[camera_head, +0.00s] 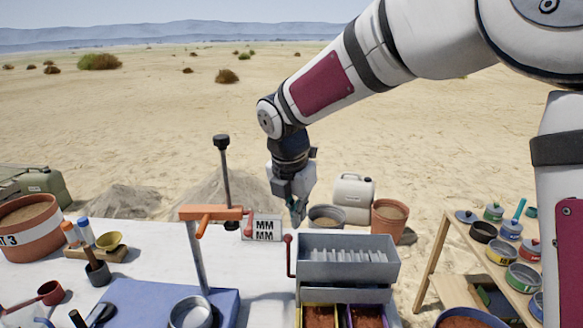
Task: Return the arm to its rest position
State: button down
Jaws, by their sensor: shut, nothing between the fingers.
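My arm reaches in from the upper right, white with dark red panels. My gripper (297,212) points down above the back edge of the white table (260,279), behind the grey metal box (345,262). Its fingers are together and hold nothing.
A lever stand with an orange handle (209,213) rises from a blue base (140,302). A black-knobbed rod (224,165) stands left of my gripper. A white jerrycan (352,193) and buckets (389,220) stand behind the table. A wooden shelf (434,251) with tins is at right.

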jog(key=s+d+r+m+t, duration=0.1)
jog(key=s+d+r+m, duration=0.3)
jog(key=s+d+m, duration=0.35)
jog(key=s+d+r+m, duration=0.5)
jog(key=s+d+m, duration=0.2)
jog(key=m, duration=0.1)
jog(key=s+d+f+m, duration=0.1)
jog(key=s+d+m, duration=0.1)
jog(key=s+m, duration=0.5)
jog(key=s+d+f+m+t+y, duration=0.1)
jog(key=s+d+m, duration=0.2)
jog(key=s+m, duration=0.3)
jog(key=shift+s+m, duration=0.35)
jog(key=shift+m, duration=0.2)
